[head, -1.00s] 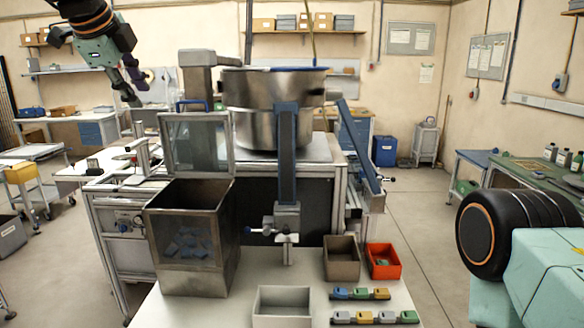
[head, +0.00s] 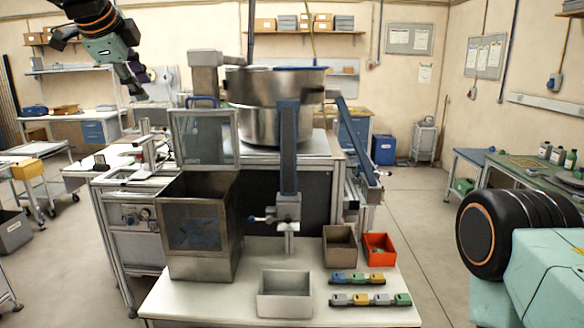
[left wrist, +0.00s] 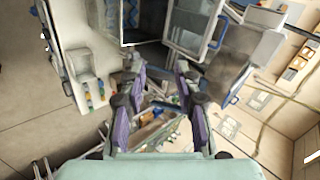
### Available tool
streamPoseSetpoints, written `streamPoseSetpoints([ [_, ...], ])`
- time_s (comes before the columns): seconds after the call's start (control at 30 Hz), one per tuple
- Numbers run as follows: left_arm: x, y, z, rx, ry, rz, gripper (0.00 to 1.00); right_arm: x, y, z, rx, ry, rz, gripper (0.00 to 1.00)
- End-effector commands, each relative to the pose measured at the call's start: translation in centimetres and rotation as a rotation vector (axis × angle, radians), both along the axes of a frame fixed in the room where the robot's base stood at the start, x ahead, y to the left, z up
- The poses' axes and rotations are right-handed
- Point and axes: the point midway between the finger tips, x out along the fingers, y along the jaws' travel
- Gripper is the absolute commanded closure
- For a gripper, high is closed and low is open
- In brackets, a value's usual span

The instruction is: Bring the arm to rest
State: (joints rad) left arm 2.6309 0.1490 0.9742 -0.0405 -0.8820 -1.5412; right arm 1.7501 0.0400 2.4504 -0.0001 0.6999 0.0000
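My left gripper (head: 138,82) hangs in the upper left of the head view, high in the air and apart from the bench. In the left wrist view my left gripper (left wrist: 160,76) has its two purple-padded fingers spread apart, with no held thing clearly visible between them. The busy background there makes small things hard to tell. My right gripper is outside the frames.
A metal bin (head: 205,262) with a raised clear lid (head: 204,138) stands on the white table (head: 250,308). Beside it are a pale tray (head: 285,308), a brown box (head: 339,248), a red box (head: 379,250) and coloured blocks (head: 370,299). A steel bowl machine (head: 256,105) stands behind.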

Motion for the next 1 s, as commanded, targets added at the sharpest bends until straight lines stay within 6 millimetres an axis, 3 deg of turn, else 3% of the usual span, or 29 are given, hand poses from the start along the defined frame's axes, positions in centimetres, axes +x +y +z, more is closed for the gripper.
streamPoseSetpoints([
  [0.23,2.2,-0.2,-1.2,-0.189,-0.114,0.182,0.68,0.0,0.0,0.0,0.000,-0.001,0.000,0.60],
  [0.37,3.2,-0.9,-4.9,-0.338,-0.160,0.303,0.68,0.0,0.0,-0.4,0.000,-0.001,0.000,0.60],
  [0.5,3.5,-1.9,-14.3,-0.515,-0.158,0.454,0.68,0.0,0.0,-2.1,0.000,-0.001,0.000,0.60],
  [0.67,2.1,-3.0,-24.8,-0.657,-0.126,0.591,0.68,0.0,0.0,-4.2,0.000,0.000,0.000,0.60],
  [0.87,-1.8,-4.1,-37.3,-0.780,-0.059,0.746,0.68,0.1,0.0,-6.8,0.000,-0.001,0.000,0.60],
  [1.0,-5.6,-4.8,-45.7,-0.840,-0.004,0.850,0.68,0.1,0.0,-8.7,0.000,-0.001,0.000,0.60],
])
